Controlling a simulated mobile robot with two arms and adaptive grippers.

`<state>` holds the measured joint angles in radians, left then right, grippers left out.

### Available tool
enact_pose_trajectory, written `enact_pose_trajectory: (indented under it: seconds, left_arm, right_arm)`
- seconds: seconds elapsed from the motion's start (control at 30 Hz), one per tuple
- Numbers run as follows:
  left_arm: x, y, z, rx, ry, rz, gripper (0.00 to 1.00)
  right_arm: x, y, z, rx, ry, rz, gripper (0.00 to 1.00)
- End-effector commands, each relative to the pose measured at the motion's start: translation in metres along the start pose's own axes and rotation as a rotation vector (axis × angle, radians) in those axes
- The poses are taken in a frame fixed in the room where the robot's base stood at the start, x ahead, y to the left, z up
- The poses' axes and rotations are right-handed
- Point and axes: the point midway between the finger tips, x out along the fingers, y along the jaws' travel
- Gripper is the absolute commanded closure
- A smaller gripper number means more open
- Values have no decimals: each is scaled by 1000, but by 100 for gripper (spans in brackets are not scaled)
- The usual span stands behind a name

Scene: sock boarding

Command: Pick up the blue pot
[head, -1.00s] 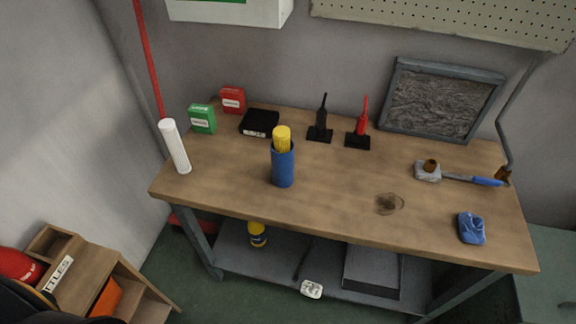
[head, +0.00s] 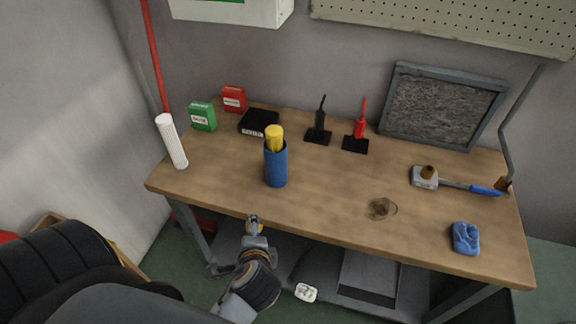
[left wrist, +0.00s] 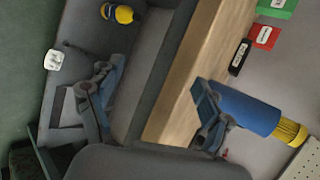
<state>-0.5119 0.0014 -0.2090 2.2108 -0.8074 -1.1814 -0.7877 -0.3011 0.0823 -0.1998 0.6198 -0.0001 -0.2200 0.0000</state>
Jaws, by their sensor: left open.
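The blue pot (head: 275,168) stands upright on the wooden workbench, left of its middle and close to the front edge. A yellow thing (head: 274,138) sticks out of its top. My left gripper (head: 254,224) is in front of the bench's front edge, below and a little left of the pot, apart from it. In the left wrist view the pot (left wrist: 252,112) lies sideways behind one finger, which hides part of its lower end. The jaws (left wrist: 158,75) are open with nothing between them; the bench edge shows past them. My right gripper is not in view.
On the workbench (head: 330,200) a white cylinder (head: 172,142) stands at the left. Red and green boxes, a black box (head: 259,122) and two upright tools are behind the pot. A blue cloth (head: 465,238) lies at the right. The lower shelf holds a yellow-topped item.

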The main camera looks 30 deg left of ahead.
Motion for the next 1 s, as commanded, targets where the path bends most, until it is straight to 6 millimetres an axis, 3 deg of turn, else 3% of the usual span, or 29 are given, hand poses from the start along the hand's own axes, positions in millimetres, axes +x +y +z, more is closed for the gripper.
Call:
enact_pose_trajectory:
  seconds: [0.27, 0.4, 0.53, 0.73, 1.0]
  left_arm:
    - [-13, -56, -9, 556, -167, -274, 21]
    - [-34, -90, -23, 927, -325, -420, 21]
    - [-52, -112, -37, 1182, -458, -503, 21]
    - [-58, -127, -45, 1324, -543, -541, 21]
    - [-20, -161, -42, 1322, -544, -542, 21]
  right_arm:
    - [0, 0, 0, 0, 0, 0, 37]
    - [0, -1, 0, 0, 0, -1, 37]
    - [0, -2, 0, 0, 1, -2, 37]
    - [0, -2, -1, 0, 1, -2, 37]
    - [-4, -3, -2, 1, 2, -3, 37]
